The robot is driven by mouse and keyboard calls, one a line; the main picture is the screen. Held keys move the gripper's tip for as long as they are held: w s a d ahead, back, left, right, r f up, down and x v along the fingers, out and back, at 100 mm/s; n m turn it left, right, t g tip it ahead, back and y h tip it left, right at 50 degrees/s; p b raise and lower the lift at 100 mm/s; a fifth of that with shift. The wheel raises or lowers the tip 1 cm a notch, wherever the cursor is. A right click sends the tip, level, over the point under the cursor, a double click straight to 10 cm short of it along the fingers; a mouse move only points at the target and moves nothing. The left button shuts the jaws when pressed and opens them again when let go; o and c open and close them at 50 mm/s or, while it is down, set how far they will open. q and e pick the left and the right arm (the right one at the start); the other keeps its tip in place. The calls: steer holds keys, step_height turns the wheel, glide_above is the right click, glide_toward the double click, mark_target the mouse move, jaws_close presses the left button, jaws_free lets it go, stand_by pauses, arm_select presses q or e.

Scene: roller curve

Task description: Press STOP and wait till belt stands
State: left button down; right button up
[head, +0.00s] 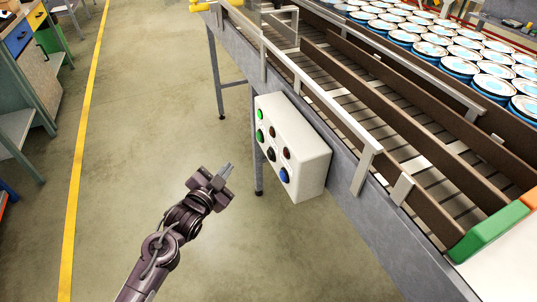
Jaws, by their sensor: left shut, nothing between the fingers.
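A white control box (305,160) hangs on the near side of the conveyor. I cannot read any label, so I cannot tell which is STOP. The belt (370,115) is a slatted or roller track between brown rails; one picture does not show whether it moves. My left gripper (229,170) is shut and empty, left of the box and apart from it. My right gripper is out of view.
Many blue cans with pale lids (460,66) stand beyond the belt. A green and orange edged thing (490,230) is at the lower right. Conveyor legs (215,75) stand behind the box. A yellow floor line (82,130) and workbenches (35,80) are at left; floor between is clear.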

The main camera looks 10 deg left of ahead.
mark_target(270, 155)
arm_select(q)
steer(key=shift+d, duration=0.1)
steer(key=w+d+b, duration=0.2)
steer(key=w+d, duration=0.3)
steer(key=d, duration=0.2)
steer(key=shift+b, duration=0.35)
stand_by(1.7)
steer(key=shift+d, duration=0.1)
steer(key=shift+w+d, duration=0.2)
steer(key=shift+d, duration=0.1)
